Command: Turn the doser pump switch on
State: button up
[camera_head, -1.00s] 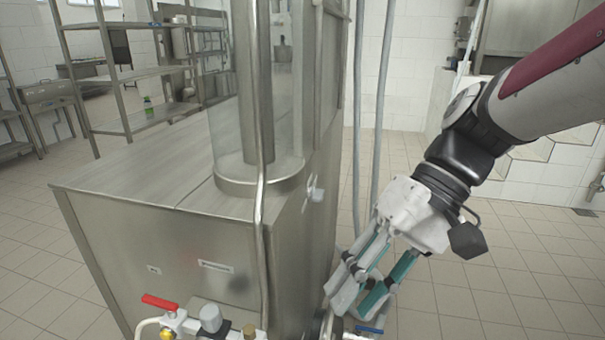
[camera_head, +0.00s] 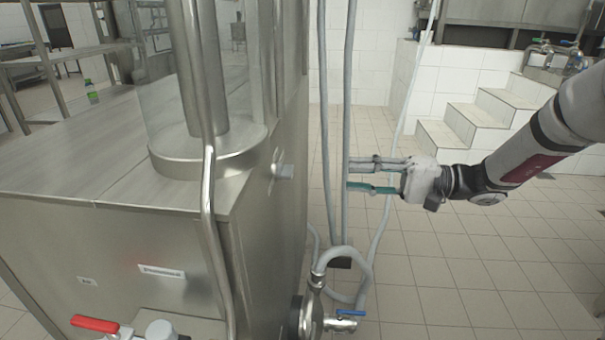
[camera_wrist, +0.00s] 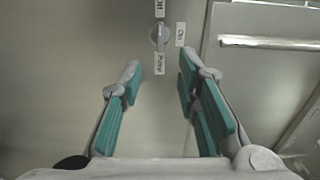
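The doser pump switch (camera_wrist: 159,37) is a small grey rotary knob on a metal panel in the wrist view. Its handle looks roughly upright in that view, with small labels around it, one reading "On" to its right and one apparently "Pump" below. In the head view the switch (camera_head: 283,171) sticks out from the right side of the steel machine. My gripper (camera_head: 348,177) is to its right, apart from it, with its fingers pointing left. In the wrist view my gripper (camera_wrist: 160,65) is open and empty, its teal-padded fingers below the knob and on either side.
The steel machine (camera_head: 125,262) fills the left, with a clear cylinder on top. A red-handled valve (camera_head: 95,324) is at its front. Vertical hoses (camera_head: 347,110) stand behind my fingertips. A blue-handled valve (camera_head: 350,314) is below. Tiled floor (camera_head: 480,270) is free at the right.

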aim_at(287, 172)
jog(key=a+b, duration=0.2)
jog(key=a, duration=1)
jog(key=shift+w+a+b, duration=0.15)
jog(key=shift+a+b, duration=0.2)
jog(key=shift+b, duration=0.05)
grip_shut()
